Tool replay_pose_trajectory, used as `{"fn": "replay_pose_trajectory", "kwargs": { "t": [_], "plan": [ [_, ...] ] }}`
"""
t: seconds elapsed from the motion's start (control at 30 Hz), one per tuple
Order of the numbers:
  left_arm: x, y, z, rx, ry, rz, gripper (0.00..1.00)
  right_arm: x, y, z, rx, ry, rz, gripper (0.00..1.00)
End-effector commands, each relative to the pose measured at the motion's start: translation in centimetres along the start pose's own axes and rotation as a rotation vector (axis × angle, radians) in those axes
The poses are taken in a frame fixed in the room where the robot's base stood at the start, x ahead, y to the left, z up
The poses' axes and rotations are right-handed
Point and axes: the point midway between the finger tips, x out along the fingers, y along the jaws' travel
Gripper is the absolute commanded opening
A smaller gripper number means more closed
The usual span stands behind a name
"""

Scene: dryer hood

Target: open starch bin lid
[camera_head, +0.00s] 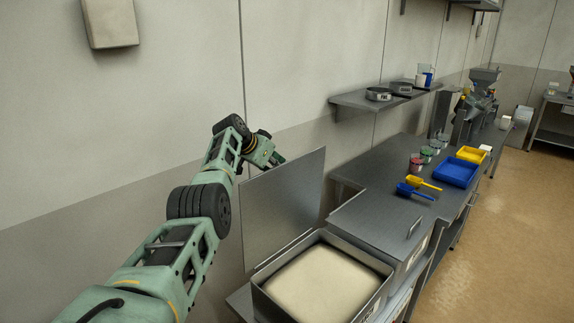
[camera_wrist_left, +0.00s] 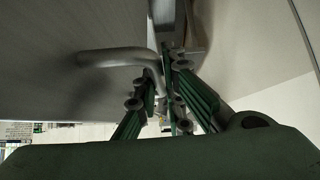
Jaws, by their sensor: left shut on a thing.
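The grey metal starch bin lid (camera_head: 283,205) stands raised, close to upright, at the left side of the open bin in the head view. The starch bin (camera_head: 375,305) holds a pale powder with a flat surface. My left arm reaches in from the left. Its gripper (camera_head: 275,158) is behind the lid's upper left edge, partly hidden. In the left wrist view the gripper (camera_wrist_left: 168,88) is shut on the bent metal handle (camera_wrist_left: 108,57) of the lid. The lid's face fills the upper left there. My right gripper is not in view.
A second closed metal lid with a handle (camera_head: 414,227) is beside the open bin. Blue and yellow scoops (camera_head: 415,190), a blue tray (camera_head: 455,172) and several jars stand on the counter (camera_head: 385,155). A wall shelf (camera_head: 352,103) hangs above. The wall is close behind my left arm.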

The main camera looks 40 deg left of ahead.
Motion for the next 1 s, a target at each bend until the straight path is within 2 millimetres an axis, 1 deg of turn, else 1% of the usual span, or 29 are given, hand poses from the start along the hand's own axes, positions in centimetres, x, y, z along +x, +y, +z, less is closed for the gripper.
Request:
{"fn": "replay_pose_trajectory", "kwargs": {
  "t": [0.17, 0.6, 0.63, 0.83, 1.0],
  "plan": [
    [-0.5, -0.5, 0.7, -0.023, -0.001, 0.024, 0.00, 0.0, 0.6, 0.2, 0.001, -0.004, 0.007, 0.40],
    [-0.5, -0.5, 1.0, -0.028, -0.004, 0.031, 0.00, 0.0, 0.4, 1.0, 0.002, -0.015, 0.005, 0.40],
    [-0.5, -0.5, 1.0, -0.027, -0.004, 0.031, 0.10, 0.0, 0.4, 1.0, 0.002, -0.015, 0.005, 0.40],
    [-0.5, -0.5, 0.9, -0.028, -0.004, 0.031, 0.28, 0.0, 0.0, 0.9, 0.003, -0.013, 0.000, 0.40],
    [-0.5, -0.5, 0.9, -0.029, -0.003, 0.031, 0.28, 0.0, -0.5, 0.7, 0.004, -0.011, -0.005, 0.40]
  ]
}}
